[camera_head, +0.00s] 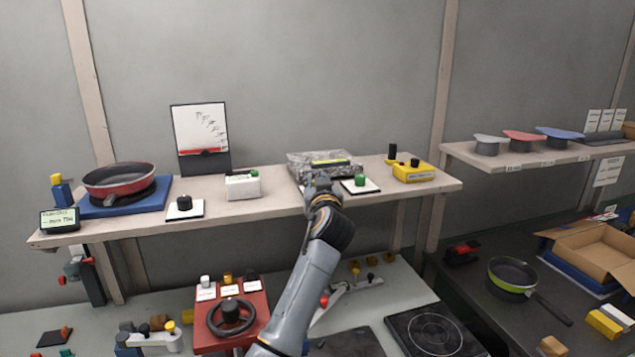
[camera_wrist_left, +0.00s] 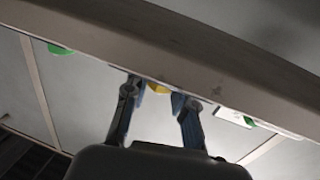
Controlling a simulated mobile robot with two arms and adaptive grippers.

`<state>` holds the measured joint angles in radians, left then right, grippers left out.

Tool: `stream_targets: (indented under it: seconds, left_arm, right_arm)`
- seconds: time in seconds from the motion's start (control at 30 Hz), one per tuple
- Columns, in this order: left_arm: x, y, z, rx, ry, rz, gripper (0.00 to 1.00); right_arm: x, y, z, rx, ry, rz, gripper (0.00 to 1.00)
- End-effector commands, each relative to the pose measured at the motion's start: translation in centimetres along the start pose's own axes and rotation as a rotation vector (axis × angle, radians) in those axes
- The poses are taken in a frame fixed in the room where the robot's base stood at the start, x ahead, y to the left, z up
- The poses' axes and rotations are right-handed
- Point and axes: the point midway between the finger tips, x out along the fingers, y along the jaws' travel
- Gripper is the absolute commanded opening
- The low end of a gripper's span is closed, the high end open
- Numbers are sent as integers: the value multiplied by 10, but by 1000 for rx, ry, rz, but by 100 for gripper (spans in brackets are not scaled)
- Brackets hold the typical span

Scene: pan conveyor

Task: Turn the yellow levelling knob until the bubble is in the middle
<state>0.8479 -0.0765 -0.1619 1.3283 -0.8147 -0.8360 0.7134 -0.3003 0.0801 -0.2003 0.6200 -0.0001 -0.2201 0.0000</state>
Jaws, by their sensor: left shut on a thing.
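A speckled grey stone slab (camera_head: 305,162) lies on the upper shelf, with a yellow-green level vial (camera_head: 330,162) on top. The bubble is too small to make out. My left gripper (camera_head: 318,182) reaches up to the slab's front edge at the shelf front. In the left wrist view, its two fingers (camera_wrist_left: 156,98) stand on either side of the yellow levelling knob (camera_wrist_left: 158,88), shut on it. The shelf edge partly covers the knob there, and my gripper hides it in the head view. My right gripper is not in view.
A green knob on a white plate (camera_head: 361,188) sits close to the right of my gripper. A yellow box (camera_head: 413,173) stands farther right. A white box (camera_head: 242,187) and a black knob (camera_head: 184,202) are to the left. The shelf edge (camera_wrist_left: 200,68) crosses above my fingers.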

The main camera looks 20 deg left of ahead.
Motion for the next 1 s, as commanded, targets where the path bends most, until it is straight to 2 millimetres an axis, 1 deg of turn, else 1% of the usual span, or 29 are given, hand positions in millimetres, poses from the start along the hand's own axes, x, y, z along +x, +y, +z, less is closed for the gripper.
stream_targets:
  seconds: [0.03, 0.33, 0.37, 0.4, 0.43, 0.47, 0.8, 0.87, 0.97, 1.0]
  left_arm:
    - [0, 0, 3, 0, -6, 0, 0]
    - [0, 0, 4, 0, -7, 0, 0]
    - [0, 0, 4, 1, -7, 0, 30]
    - [0, 0, 4, 1, -7, 0, 38]
    - [0, 0, 4, 1, -6, 0, 44]
    - [0, 0, 3, 1, -6, 0, 48]
    - [-2, 0, 1, 0, -2, 0, 48]
    - [-6, 1, 1, -1, -2, 1, 48]
    - [-18, 1, 2, 0, -1, 2, 48]
    - [-25, 1, 2, -2, -1, 2, 48]
  right_arm:
    - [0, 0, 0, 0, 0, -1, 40]
    - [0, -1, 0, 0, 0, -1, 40]
    - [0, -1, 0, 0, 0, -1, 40]
    - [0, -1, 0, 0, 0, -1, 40]
    - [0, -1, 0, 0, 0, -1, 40]
    - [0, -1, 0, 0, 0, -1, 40]
    - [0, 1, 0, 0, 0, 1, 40]
    - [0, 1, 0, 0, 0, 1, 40]
    - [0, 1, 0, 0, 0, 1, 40]
    - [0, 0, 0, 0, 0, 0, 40]
